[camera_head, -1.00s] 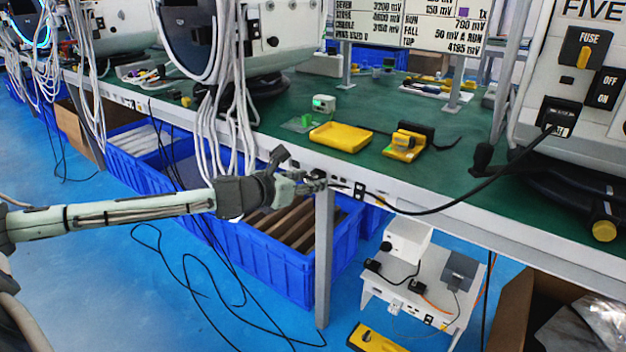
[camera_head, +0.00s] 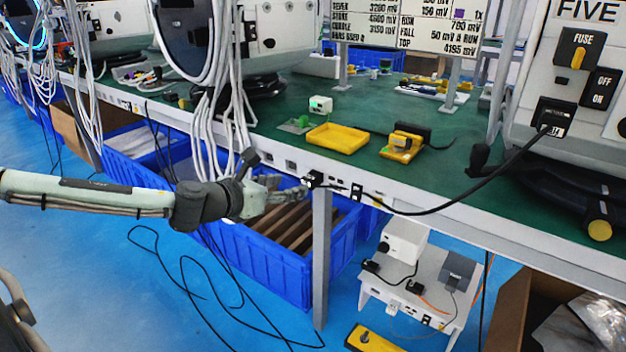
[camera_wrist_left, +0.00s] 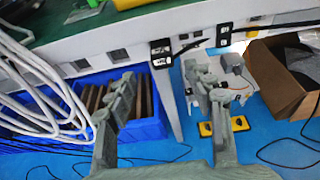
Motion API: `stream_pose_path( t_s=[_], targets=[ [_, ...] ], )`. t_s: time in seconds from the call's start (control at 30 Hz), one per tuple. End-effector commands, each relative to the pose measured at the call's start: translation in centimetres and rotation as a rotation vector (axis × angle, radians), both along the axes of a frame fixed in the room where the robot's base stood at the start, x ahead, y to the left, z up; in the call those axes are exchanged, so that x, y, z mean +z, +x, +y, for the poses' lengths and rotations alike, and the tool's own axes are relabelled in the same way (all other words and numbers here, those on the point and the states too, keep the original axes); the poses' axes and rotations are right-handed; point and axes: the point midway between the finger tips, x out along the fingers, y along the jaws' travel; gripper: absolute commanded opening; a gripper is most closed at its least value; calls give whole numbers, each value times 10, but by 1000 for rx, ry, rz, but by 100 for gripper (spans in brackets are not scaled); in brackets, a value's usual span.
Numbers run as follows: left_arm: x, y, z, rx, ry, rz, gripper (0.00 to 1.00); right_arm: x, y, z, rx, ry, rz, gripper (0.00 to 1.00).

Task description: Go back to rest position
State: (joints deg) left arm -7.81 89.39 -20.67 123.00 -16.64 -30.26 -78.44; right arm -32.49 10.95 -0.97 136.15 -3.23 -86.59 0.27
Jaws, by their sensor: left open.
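My left gripper (camera_head: 285,190) reaches in from the left in the head view, in front of the table's front edge. In the left wrist view its two fingers (camera_wrist_left: 160,85) are spread apart with nothing between them. A black plug (camera_head: 314,179) sits in the socket strip on the table's front edge, just past the fingertips and apart from them. In the left wrist view the plug (camera_wrist_left: 160,50) shows beyond the fingers, with a black cable leading off it. My right gripper is not in view.
The green table (camera_head: 290,160) carries a yellow tray (camera_head: 337,138) and a machine with a FUSE switch (camera_head: 576,48). White cables (camera_head: 222,110) hang at its front. Below are blue crates (camera_head: 265,262), a small white stand (camera_head: 420,285) and a cardboard box (camera_head: 510,310). Blue floor at left is mostly clear.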

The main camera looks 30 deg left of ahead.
Motion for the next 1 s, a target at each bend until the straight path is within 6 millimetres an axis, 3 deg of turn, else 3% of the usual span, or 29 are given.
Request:
stream_pose_path(
  t_s=[0.33, 0.47, 0.57, 0.77, 0.87, 1.0],
  targets=[
    [2, -6, -3, 0, -16, -1, 52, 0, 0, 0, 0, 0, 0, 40],
    [-12, -7, -1, 89, -159, 6, 52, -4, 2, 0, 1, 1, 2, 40],
    [-38, -13, 3, 252, -405, 19, 52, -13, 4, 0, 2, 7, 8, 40],
    [-120, -50, 9, 739, -1024, 56, 52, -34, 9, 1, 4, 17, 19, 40],
    [-168, -82, 3, 1017, -1311, 71, 52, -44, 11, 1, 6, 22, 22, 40],
    [-234, -140, -24, 1444, -1659, 75, 52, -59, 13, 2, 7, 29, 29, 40]
  ],
)
